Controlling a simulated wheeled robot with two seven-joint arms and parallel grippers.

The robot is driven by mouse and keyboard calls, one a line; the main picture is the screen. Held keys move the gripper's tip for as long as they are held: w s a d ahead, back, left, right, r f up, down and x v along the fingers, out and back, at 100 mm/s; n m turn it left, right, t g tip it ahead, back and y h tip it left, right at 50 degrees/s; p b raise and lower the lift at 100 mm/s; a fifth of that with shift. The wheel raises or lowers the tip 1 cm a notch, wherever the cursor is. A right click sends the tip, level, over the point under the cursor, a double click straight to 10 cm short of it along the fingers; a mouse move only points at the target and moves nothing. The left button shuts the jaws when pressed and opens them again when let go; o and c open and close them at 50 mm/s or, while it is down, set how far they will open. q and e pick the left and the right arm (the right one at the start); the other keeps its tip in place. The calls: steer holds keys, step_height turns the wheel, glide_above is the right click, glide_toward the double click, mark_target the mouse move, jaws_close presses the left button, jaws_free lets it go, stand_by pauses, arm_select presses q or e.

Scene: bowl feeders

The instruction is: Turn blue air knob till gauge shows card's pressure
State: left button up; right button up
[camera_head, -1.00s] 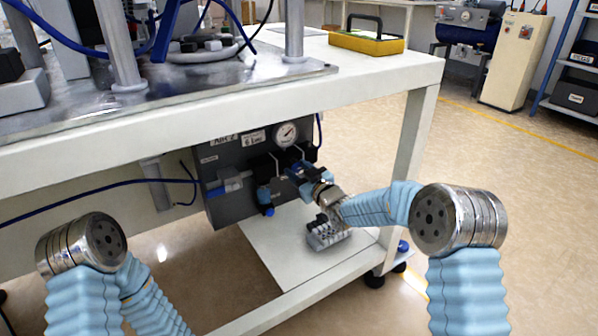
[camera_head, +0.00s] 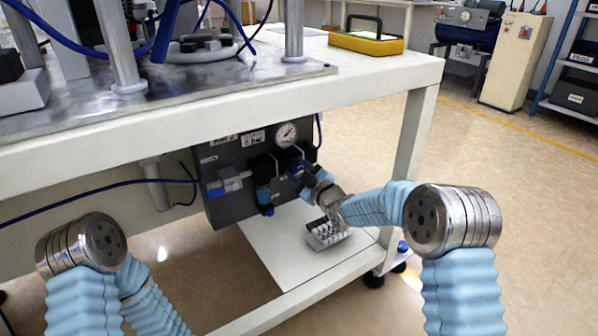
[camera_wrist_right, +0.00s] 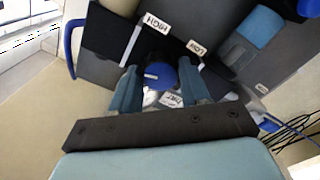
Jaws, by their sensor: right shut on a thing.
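The grey air panel (camera_head: 235,165) hangs under the bench. The round white gauge (camera_head: 286,134) sits at its upper right; its needle is too small to read surely. White cards (camera_head: 255,137) are to its left, their print too small to read surely. My right gripper (camera_head: 303,174) reaches the panel below the gauge. In the right wrist view, its two blue fingers are shut on the blue knob (camera_wrist_right: 160,76), one on each side. The knob has a white mark on top. HIGH (camera_wrist_right: 156,23) and LOW (camera_wrist_right: 196,47) labels are beside it. My left gripper is out of view.
A grey block with several small fittings (camera_head: 326,236) lies on the white lower shelf (camera_head: 285,262) under my right wrist. The bench top edge (camera_head: 200,118) is above the panel, and a bench leg (camera_head: 412,135) stands to the right. A blue hose (camera_head: 90,186) runs left.

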stand_by(0.3)
steer(key=o, duration=1.1)
steer(key=shift+c, duration=0.2)
steer(key=v, duration=1.3)
steer(key=shift+s+d+p, duration=0.2)
steer(key=shift+s+p, duration=0.15)
steer(key=shift+p, duration=0.1)
